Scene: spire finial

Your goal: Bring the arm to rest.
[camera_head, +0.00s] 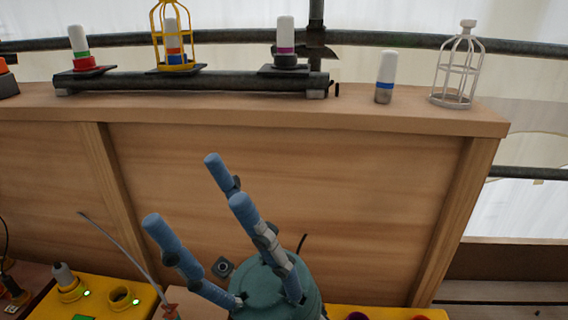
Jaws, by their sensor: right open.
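My right gripper (205,195) shows at the lower middle, in front of a wooden panel. It has several blue fingers on a teal body. The fingers point up and to the left and are spread apart. Nothing is seen between them, so the gripper is open and empty. My left gripper is not in view.
A wooden ledge (420,112) runs above. A dark rail (190,82) on it bears white-topped cylinders and a yellow cage (156,37). A blue-banded cylinder (386,77) and a white cage (457,66) stand right. A yellow station (98,293) with lit green lights lies lower left.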

